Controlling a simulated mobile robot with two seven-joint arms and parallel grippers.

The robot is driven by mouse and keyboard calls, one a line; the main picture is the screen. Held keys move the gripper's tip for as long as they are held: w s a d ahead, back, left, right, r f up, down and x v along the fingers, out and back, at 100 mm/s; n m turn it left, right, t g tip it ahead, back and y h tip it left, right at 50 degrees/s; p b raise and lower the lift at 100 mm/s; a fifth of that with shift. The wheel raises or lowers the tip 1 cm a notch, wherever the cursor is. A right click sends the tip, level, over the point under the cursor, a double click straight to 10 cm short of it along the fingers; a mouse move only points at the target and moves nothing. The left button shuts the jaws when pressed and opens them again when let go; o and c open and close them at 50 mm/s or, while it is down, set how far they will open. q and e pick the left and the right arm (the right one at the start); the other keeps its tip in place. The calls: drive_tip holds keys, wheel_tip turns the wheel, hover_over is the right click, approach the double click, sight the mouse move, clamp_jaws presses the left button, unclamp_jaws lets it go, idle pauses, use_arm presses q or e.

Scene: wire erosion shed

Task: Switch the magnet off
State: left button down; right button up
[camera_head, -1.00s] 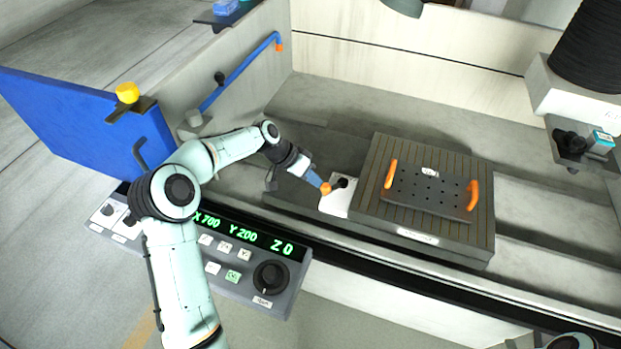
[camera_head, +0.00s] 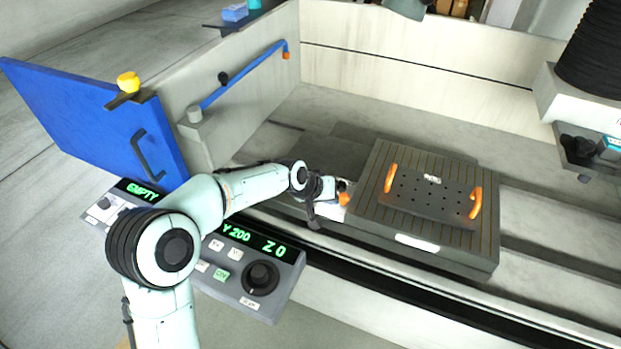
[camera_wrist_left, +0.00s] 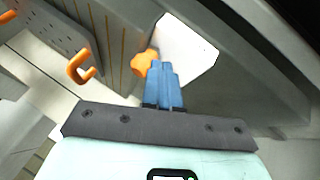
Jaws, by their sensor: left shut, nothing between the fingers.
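The magnet is a grooved grey block (camera_head: 455,245) with orange stripes along its top. At its left end is a white plate (camera_head: 333,211), with a lever's orange knob (camera_head: 344,199) and a dark round part (camera_head: 342,185) over it. My left gripper (camera_head: 335,190) is at this lever; my wrist partly hides it in the head view. In the left wrist view the blue fingers (camera_wrist_left: 163,84) are shut and empty, and the orange knob (camera_wrist_left: 145,62) is right beside their tips, seemingly touching. The white plate (camera_wrist_left: 190,50) lies beyond them. My right gripper is not in view.
A drilled plate (camera_head: 425,203) with two orange handles lies on the block. A control panel (camera_head: 262,275) with green readouts stands in front, below my left arm. A blue door (camera_head: 95,120) is at the left. The bed right of the block is clear.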

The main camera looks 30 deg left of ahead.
use_arm(q)
drive_tip(key=shift+w+d, duration=0.15)
drive_tip(key=shift+d, duration=1.15)
drive_tip(key=shift+d, duration=0.3)
drive_tip(key=shift+a, duration=0.1)
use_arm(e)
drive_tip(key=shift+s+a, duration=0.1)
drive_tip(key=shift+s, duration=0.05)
